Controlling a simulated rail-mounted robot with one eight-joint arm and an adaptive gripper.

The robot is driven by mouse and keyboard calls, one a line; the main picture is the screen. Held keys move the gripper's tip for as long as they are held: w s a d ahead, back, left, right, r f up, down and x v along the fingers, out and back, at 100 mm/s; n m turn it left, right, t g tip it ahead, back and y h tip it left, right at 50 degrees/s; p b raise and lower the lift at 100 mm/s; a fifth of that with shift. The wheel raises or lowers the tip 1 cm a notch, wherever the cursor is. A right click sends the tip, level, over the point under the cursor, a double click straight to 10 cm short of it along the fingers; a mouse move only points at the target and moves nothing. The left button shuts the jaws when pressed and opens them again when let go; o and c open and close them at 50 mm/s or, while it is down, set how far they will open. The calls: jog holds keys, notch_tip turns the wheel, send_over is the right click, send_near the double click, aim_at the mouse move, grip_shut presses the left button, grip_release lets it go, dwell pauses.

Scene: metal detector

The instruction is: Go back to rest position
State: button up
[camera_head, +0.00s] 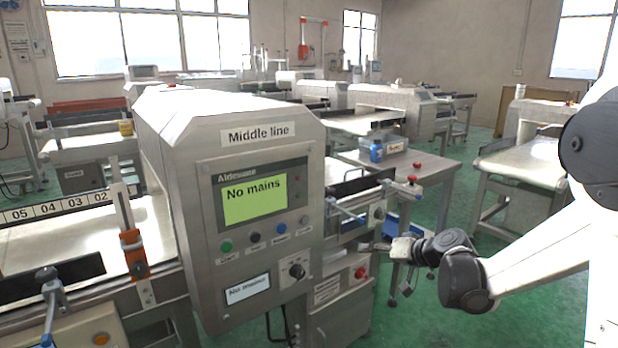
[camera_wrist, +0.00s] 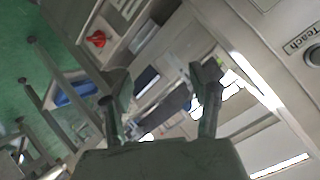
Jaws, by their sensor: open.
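My gripper (camera_head: 385,247) is in front of the right side of the metal detector (camera_head: 185,130), at the end of my arm coming in from the right. It is small in the head view. In the wrist view my gripper (camera_wrist: 162,82) has its two fingers spread apart with nothing held between them. The detector is labelled "Middle line", and its lit green screen (camera_head: 255,200) reads "No mains". Below the screen are a green button (camera_head: 226,246), other buttons and a black rotary knob (camera_head: 297,269).
A red knob (camera_head: 361,272) is on the lower cabinet near my gripper. A red knob (camera_wrist: 97,39) and a "Teach" button (camera_wrist: 313,57) show in the wrist view. A blue jar (camera_head: 376,150) stands on the table behind. Green floor (camera_head: 440,318) lies open below my arm.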

jog(key=s+a+r+g+h, duration=0.1)
jog(key=s+r+h, duration=0.25)
jog(key=s, duration=0.95)
jog(key=s+r+g+h, duration=0.15)
jog(key=s+r, duration=0.25)
jog(key=s, duration=0.9)
jog(key=s+d+f+h, duration=0.1)
jog(key=s+d+h, duration=0.15)
jog(key=s, duration=0.85)
notch_tip(320, 180, up, 18)
jog(key=p, duration=1.8)
jog(key=shift+f, duration=0.2)
